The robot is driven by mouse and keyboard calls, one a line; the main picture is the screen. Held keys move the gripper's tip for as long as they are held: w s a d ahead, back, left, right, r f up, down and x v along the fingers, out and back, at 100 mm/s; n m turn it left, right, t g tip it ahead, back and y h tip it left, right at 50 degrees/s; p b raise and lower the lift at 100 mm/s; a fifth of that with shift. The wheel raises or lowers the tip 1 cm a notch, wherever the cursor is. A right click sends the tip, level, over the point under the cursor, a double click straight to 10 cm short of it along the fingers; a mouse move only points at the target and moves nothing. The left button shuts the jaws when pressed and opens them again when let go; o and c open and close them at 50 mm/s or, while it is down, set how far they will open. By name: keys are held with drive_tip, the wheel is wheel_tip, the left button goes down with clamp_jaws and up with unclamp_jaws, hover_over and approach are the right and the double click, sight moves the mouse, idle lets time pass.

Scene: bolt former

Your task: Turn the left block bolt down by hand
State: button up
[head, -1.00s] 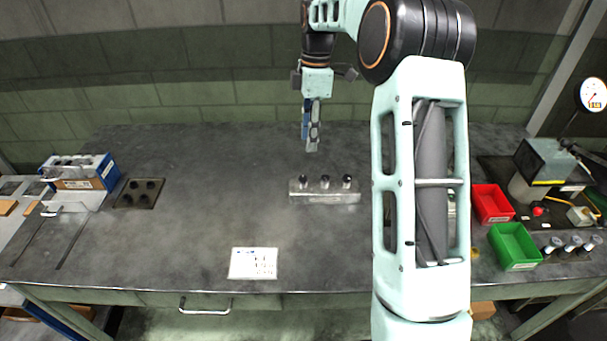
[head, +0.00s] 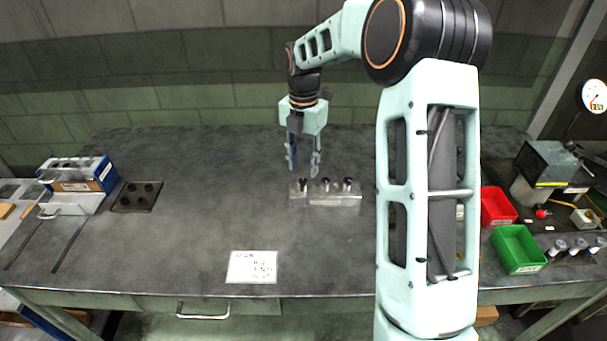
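A small grey metal block (head: 336,200) lies on the bench in the middle of the head view. Three dark-headed bolts stand upright in a row in it; the left block bolt (head: 303,184) is at its left end. My gripper (head: 304,171) points down just above and behind the left bolt, with its two fingers apart and nothing between them. It looks apart from the bolt. How deep each bolt sits is too small to tell.
A paper sheet (head: 252,267) lies at the bench front. A dark plate with holes (head: 137,196) and a blue box (head: 104,174) are at left. Red (head: 497,207) and green (head: 517,249) bins and a gauge (head: 593,95) are at right.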

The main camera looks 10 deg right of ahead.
sight(304, 180)
drive_tip(key=shift+f, duration=2)
drive_tip(key=shift+c, duration=0.7)
clamp_jaws()
